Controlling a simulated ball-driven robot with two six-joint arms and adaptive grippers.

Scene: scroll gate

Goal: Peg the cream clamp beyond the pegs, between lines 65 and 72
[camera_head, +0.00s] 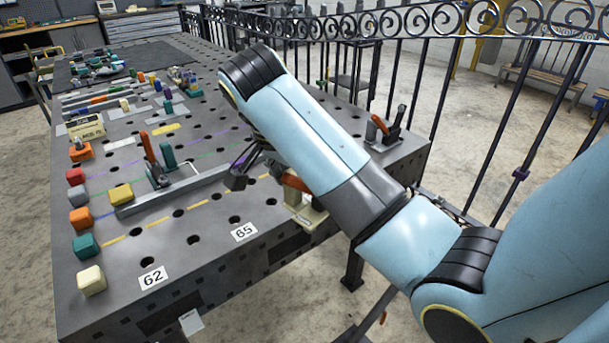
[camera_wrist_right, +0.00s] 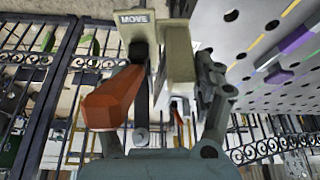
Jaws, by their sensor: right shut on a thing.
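The cream clamp (camera_head: 291,196) has an orange handle and is at the table's front edge, right of the "65" label (camera_head: 244,232). It also shows in the right wrist view (camera_wrist_right: 181,52), where a cream part reads "MOVE" and the orange handle is at left. My right gripper (camera_wrist_right: 178,92) is shut on the clamp; in the head view its fingers are mostly hidden behind my arm. Whether the clamp touches the table is unclear. The "62" label (camera_head: 153,278) is farther left. I see no 72 label. My left gripper is out of view.
The perforated table (camera_head: 190,243) carries a grey bar (camera_head: 172,193) with an upright orange-handled clamp, and several coloured blocks along its left side. A purple-and-dark piece (camera_head: 243,162) is left of the clamp. Another clamp (camera_head: 386,128) stands at the right edge. A scroll-topped gate (camera_head: 420,75) is behind.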

